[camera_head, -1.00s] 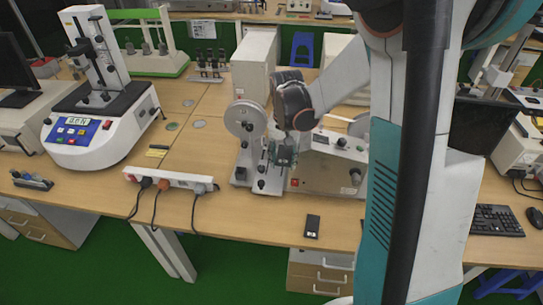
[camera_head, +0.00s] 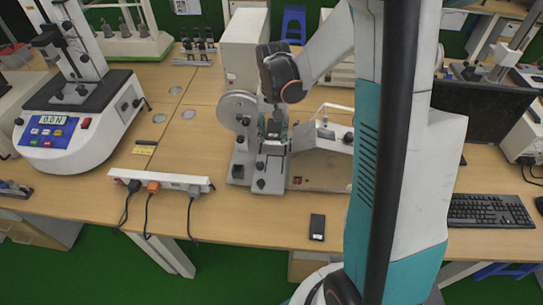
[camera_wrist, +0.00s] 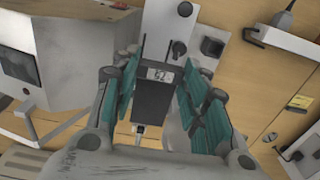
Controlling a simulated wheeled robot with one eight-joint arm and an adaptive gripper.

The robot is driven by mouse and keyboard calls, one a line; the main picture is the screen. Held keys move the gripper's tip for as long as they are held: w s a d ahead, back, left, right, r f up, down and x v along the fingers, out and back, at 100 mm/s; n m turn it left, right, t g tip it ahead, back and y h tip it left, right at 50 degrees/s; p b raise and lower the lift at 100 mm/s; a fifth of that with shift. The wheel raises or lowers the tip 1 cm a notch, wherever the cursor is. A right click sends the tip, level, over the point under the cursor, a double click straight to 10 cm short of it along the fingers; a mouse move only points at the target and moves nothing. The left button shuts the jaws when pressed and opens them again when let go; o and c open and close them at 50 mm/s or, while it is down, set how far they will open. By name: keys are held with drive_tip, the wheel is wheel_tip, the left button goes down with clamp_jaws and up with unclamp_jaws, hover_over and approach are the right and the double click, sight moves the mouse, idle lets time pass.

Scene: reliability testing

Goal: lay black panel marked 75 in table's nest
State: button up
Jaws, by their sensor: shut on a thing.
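My gripper (camera_head: 273,130) hangs over the light grey test device (camera_head: 238,170) with the round dial, near the middle of the table. In the wrist view my gripper (camera_wrist: 160,95) has its green-padded fingers on both sides of a black panel (camera_wrist: 155,98). The device's pale plate with black knobs (camera_wrist: 178,48) shows beyond the panel. I cannot make out the nest, nor whether the panel touches the device.
A white power strip (camera_head: 160,180) with plugs lies left of the device. A flat black object (camera_head: 317,227) lies near the table's front edge. A force tester (camera_head: 75,120) stands at left, a grey box (camera_head: 245,50) behind, a keyboard (camera_head: 488,211) at right.

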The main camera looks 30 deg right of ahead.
drive_tip(key=shift+s+f+b, duration=0.3)
drive_tip(key=shift+f+b, duration=0.05)
drive_tip(key=shift+f, duration=0.4)
wheel_tip(320, 180, down, 15)
drive_tip(key=b, duration=0.7)
drive_tip(key=shift+w+r+b, duration=0.1)
drive_tip(key=shift+r+b, duration=0.05)
drive_tip(key=shift+b, duration=0.2)
